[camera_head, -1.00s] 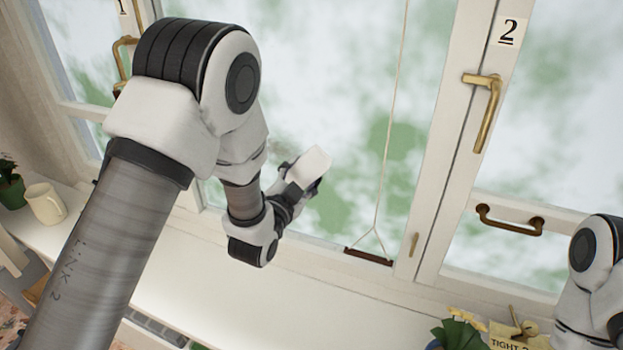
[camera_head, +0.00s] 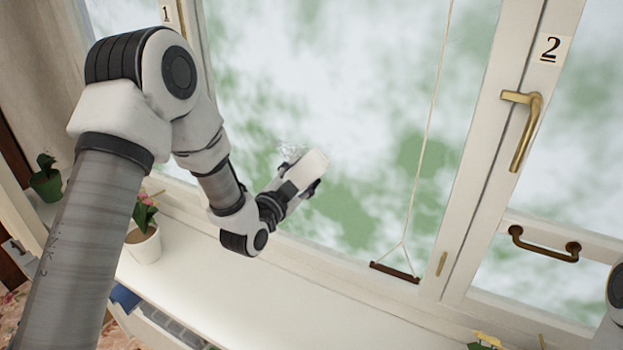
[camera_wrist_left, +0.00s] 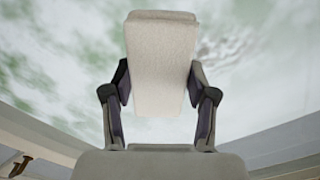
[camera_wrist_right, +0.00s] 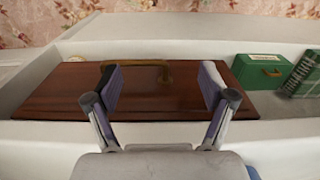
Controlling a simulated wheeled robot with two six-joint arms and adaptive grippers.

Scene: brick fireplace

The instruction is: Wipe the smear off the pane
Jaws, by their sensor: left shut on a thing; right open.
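My left gripper (camera_head: 290,190) is shut on a white block-shaped wiper (camera_head: 313,167), held up at the window pane (camera_head: 360,100). In the left wrist view the wiper (camera_wrist_left: 160,62) stands between the two fingers (camera_wrist_left: 160,100). A greyish, streaky smear (camera_head: 291,150) shows on the pane just above and left of the wiper; in the left wrist view the smear (camera_wrist_left: 228,48) lies right of it. I cannot tell whether the wiper touches the glass. My right gripper (camera_wrist_right: 160,85) is open and empty, above a brown wooden board with a brass handle (camera_wrist_right: 150,75).
The white sill (camera_head: 250,300) runs below the window. A pink-flowered pot (camera_head: 143,240) and a green pot (camera_head: 47,180) stand at left. A cord with a brown bar (camera_head: 395,272) hangs before the pane. A brass handle (camera_head: 525,130) juts out at right. A green box (camera_wrist_right: 262,70) lies near the board.

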